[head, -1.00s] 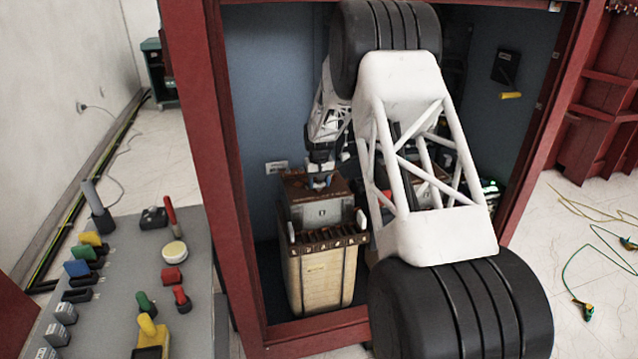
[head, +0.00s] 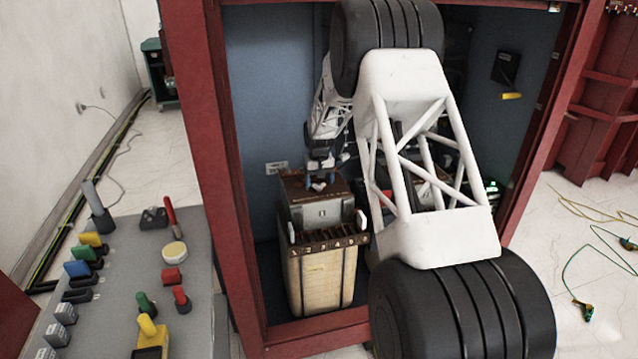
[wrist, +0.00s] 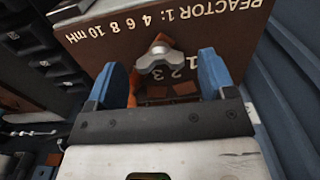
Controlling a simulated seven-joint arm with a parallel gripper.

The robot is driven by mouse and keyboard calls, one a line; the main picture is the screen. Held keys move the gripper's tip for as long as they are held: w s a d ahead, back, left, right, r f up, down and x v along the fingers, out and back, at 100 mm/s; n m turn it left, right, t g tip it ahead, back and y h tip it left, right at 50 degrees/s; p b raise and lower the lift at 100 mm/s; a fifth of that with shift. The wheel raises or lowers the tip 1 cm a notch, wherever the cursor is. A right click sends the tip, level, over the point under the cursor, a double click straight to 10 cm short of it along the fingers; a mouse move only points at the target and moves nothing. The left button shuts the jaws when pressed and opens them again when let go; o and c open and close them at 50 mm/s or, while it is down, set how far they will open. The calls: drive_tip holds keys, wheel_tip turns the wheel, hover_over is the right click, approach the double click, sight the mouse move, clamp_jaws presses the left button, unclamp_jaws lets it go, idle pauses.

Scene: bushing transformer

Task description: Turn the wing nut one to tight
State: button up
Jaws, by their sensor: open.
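The wing nut (wrist: 160,59) is silver-grey with two rounded lobes. In the wrist view it sits on an orange strip at the edge of the brown reactor panel marked "REACTOR 1", near the digits 1, 2, 3. Its lobes spread roughly left to right. In the head view it is a small pale spot (head: 318,186) on top of the brown unit. My gripper (wrist: 163,68) has two blue fingers, open, one on each side of the nut. A gap shows between each finger and the nut. In the head view my gripper (head: 321,174) is small, just above the nut.
The red cabinet frame (head: 218,180) surrounds the reach space. Inside, the cream-and-grey unit (head: 322,280) stands under the brown block. Dark finned parts (wrist: 45,60) lie left in the wrist view, and a blue-grey wall (wrist: 290,75) is close at right. A control desk (head: 130,260) stands outside.

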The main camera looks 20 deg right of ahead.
sight(319, 183)
drive_tip(key=shift+r, duration=3.35)
drive_tip(key=shift+r, duration=0.1)
drive_tip(key=s+a+r, duration=0.2)
drive_tip(key=s+r, duration=0.5)
drive_tip(key=s, duration=0.3)
drive_tip(key=s+a+r+t, duration=0.1)
drive_tip(key=s+a+r, duration=0.1)
drive_tip(key=s+r, duration=0.65)
drive_tip(key=s+a+r, duration=0.2)
drive_tip(key=s+r, duration=0.2)
drive_tip(key=s, duration=0.9)
drive_tip(key=s+a+f, duration=0.1)
drive_tip(key=s, duration=1.4)
drive_tip(key=s+a+f+t, duration=0.1)
drive_tip(key=s, duration=1.5)
drive_tip(key=shift+s+a+t, duration=0.25)
drive_tip(key=shift+a+t, duration=0.05)
drive_tip(key=shift+f, duration=0.1)
